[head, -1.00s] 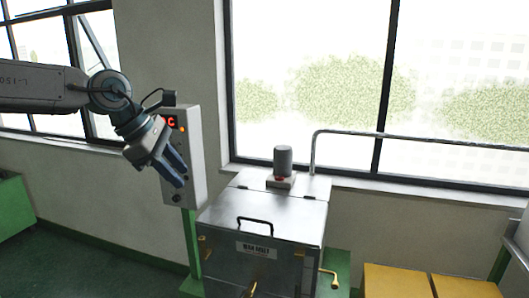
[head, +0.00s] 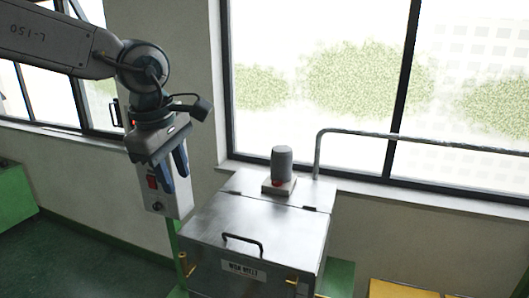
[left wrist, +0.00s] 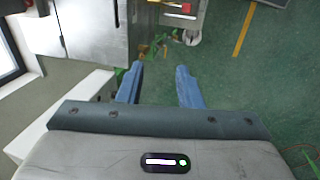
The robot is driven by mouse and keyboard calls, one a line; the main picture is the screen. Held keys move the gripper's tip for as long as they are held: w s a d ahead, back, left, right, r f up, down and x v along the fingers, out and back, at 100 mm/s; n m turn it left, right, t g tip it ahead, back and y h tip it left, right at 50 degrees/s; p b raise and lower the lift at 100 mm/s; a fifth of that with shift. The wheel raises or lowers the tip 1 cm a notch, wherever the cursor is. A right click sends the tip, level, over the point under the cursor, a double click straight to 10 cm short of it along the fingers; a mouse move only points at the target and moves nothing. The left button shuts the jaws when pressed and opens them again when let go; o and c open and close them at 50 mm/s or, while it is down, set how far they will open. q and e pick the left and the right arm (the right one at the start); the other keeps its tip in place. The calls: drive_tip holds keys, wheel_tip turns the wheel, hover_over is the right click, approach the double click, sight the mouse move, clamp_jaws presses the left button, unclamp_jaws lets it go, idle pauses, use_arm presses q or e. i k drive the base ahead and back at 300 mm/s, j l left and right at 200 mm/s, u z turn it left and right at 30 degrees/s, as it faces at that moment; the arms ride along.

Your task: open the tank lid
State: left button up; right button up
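The metal tank (head: 205,272) stands in the lower middle of the head view, with a label on its front. Its lid (head: 270,222) lies flat and shut, with a dark bar handle (head: 242,240) near the front edge. My left gripper (head: 177,182) is open and empty, fingers pointing down. It is up and to the left of the lid, apart from the handle, in front of the control box. In the left wrist view the two blue fingers (left wrist: 159,70) are spread with nothing between them, and a metal body shows at the upper left. My right gripper is not in view.
A grey cylinder (head: 281,163) stands on the tank's rear top. The control box (head: 150,196) on a green post is left of the tank. A metal rail (head: 420,139) runs along the window. Yellow boxes (head: 403,289) are at lower right. Green floor is open at left.

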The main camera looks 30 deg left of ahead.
sight(292, 238)
drive_tip(key=i, duration=0.9)
